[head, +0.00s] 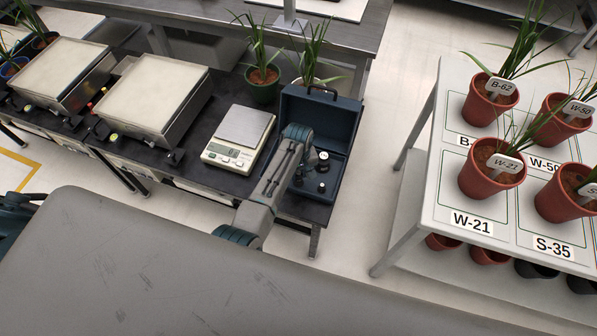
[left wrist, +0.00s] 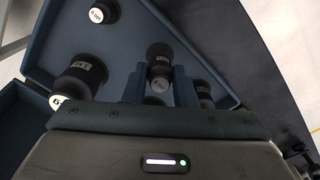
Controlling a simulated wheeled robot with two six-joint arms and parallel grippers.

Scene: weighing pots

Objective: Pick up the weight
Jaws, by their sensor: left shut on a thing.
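The open blue case (head: 338,110) stands on the dark bench and holds several black weights. In the left wrist view, my left gripper (left wrist: 160,88) is shut on a black weight (left wrist: 159,56) with a grey label, its blue fingers on either side. I cannot tell whether this weight is clear of the case floor. A larger black weight (left wrist: 78,78) stands to its left, a small one (left wrist: 103,12) is at the upper left, and another (left wrist: 203,94) is to the right. In the head view my left arm hides the fingers and part of the case. My right gripper is out of view.
A scale (head: 239,138) with an empty pan stands left of the case. Two potted plants (head: 263,83) are behind it. Two pale-topped devices (head: 152,95) stand further left. A white table (head: 430,180) with labelled red pots is at the right, across a clear floor gap.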

